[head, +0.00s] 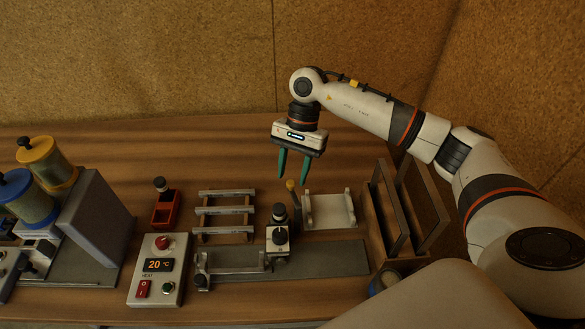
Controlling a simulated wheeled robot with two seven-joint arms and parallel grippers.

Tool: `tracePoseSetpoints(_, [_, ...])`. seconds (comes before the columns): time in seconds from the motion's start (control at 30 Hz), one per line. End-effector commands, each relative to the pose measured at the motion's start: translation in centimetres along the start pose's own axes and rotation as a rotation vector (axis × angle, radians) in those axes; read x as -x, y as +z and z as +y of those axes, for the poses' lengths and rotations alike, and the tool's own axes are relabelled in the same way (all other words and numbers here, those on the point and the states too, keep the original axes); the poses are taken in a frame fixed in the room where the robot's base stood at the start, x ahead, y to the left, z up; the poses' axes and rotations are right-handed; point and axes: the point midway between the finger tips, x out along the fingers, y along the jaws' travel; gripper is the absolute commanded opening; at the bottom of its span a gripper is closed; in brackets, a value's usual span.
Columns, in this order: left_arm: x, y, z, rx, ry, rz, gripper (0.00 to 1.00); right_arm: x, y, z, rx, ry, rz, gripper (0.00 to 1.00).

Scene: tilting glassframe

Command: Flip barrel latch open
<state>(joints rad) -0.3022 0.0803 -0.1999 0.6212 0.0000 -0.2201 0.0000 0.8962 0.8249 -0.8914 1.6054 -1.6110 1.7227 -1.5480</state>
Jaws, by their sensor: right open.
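My right gripper (292,178) hangs above the middle of the table with its two green fingers pointing down, apart and empty. Just below the fingertips, in the picture, is a small lever with a yellow tip (290,186). It stands beside a black and white clamp-like post (279,237) on a long grey base plate (335,258). At the left, two barrels, one with a yellow cap (36,150) and one with a blue cap (14,184), lean tilted against a grey block (97,222). I cannot tell which part is the barrel latch. My left gripper is out of view.
A control box (157,270) reading 20 °C stands front left, with a red tray (165,212) behind it. A slatted rack (225,212) and a white cradle (329,210) are mid-table. A wooden frame holder (385,220) stands right. The table's back strip is clear.

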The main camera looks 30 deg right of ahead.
Motion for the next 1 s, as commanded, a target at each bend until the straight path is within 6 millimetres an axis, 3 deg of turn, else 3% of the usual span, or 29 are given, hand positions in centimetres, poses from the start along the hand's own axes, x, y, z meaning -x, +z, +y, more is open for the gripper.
tracePoseSetpoints(0.4, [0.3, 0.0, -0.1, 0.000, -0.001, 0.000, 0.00, -1.1, 0.0, 0.0, 0.001, 0.000, 0.000, 0.41])
tracePoseSetpoints(0.47, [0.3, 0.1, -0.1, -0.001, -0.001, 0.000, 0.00, -1.1, 0.0, 0.0, 0.001, 0.000, 0.000, 0.35])
tracePoseSetpoints(0.67, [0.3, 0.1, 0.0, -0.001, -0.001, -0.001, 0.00, -1.1, 0.0, 0.0, 0.001, 0.000, 0.000, 0.02])
tracePoseSetpoints(0.83, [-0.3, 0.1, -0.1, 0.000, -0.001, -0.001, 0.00, -1.3, 0.1, -0.1, -0.014, 0.007, -0.001, 0.00])
tracePoseSetpoints(1.0, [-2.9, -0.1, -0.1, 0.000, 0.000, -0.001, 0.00, -1.6, 0.7, -0.6, -0.111, 0.051, -0.003, 0.00])
